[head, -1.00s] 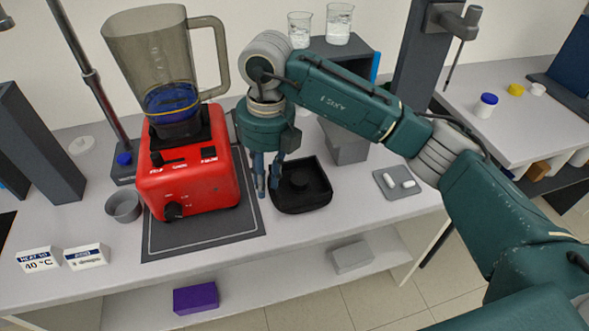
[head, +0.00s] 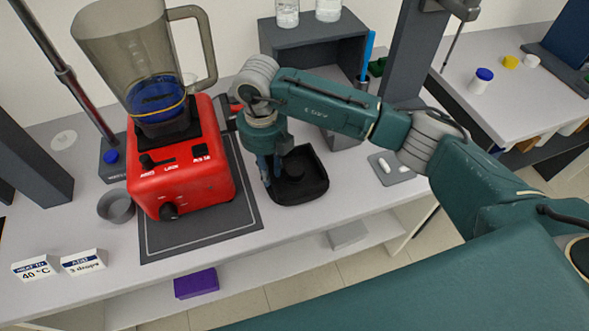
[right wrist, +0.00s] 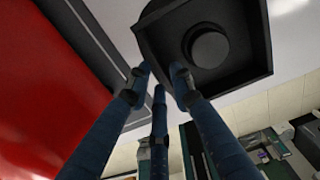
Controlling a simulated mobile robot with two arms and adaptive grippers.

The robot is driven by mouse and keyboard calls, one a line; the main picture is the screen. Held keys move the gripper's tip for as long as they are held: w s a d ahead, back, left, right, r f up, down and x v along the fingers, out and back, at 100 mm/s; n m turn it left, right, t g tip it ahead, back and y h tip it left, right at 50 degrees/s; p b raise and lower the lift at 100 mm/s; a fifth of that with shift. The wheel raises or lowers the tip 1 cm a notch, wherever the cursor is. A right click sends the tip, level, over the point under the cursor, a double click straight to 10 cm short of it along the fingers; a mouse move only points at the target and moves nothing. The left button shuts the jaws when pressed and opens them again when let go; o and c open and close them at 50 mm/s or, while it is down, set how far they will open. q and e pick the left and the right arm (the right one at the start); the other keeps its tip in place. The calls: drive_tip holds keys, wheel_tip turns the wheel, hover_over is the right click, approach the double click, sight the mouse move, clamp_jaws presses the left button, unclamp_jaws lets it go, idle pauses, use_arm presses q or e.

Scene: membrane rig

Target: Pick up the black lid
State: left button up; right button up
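The black lid (head: 314,186) is a square, shallow piece with a raised rim and a round knob. It lies on the worktop right of the red blender base. My right gripper (head: 270,181) points down at the lid's left side. In the right wrist view the lid (right wrist: 238,62) fills the upper middle, and the right gripper's blue fingers (right wrist: 161,74) stand apart, with nothing seen held. The tips overlap the lid's near-left edge in that view; I cannot tell whether they touch it. My left gripper is not in view.
The red blender (head: 190,170) with its clear jug (head: 122,50) stands on a grey mat (head: 215,232), close left of the gripper. A dark grey box (head: 310,38) with beakers stands behind.

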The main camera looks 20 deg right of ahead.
drive_tip(key=shift+f, duration=1)
clamp_jaws()
drive_tip(key=shift+r, duration=0.3)
use_arm(q)
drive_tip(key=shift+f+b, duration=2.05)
drive_tip(key=shift+b, duration=0.45)
use_arm(e)
wheel_tip(320, 180, up, 20)
drive_tip(key=shift+f, duration=0.25)
